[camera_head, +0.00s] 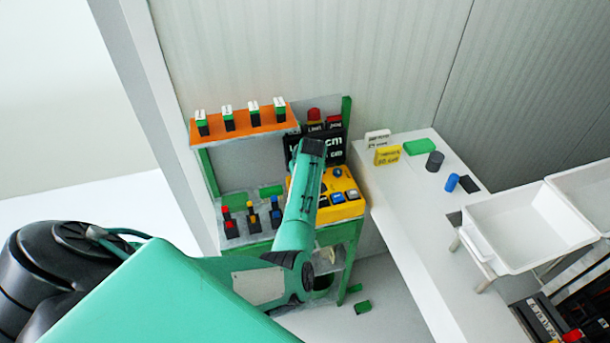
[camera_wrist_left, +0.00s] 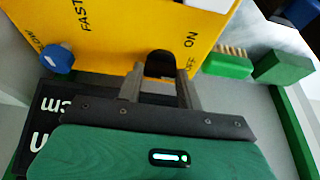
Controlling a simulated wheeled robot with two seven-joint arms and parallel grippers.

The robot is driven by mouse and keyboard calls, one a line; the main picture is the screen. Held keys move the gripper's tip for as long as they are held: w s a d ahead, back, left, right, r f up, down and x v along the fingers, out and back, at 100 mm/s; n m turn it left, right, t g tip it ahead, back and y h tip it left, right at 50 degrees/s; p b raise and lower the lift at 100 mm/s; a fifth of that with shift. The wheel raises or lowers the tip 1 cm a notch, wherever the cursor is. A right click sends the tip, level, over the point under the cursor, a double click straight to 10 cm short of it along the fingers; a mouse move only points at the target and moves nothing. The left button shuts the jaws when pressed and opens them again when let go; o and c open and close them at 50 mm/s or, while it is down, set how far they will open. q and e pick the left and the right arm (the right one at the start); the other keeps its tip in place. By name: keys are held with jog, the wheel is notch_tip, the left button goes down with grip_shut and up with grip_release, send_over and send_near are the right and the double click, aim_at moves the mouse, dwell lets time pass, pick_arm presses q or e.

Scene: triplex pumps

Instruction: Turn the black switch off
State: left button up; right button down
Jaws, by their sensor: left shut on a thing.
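The black switch (camera_wrist_left: 160,62) is a dark knob on the yellow panel (camera_wrist_left: 115,45), beside the ON and OFF lettering in the left wrist view. My left gripper (camera_wrist_left: 160,80) is shut on it, with one finger on each side. The yellow box (camera_head: 345,211) stands on the green bench in the head view. My left forearm crosses in front of it and hides the black switch and the fingertips there. My right gripper is in neither view.
A blue knob (camera_wrist_left: 57,59) sits near SLOW and FAST on the panel. A black display (camera_head: 333,149) stands behind the yellow box. An orange shelf (camera_head: 243,134) with several switches is at left. A white table (camera_head: 405,210) and white tray (camera_head: 525,229) are at right.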

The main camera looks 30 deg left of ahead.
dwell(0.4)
pick_arm(q)
jog(key=o, duration=1)
jog(key=shift+r, duration=0.1)
jog(key=b+v, duration=0.4)
jog(key=v, duration=0.9)
jog(key=shift+s+r, duration=0.2)
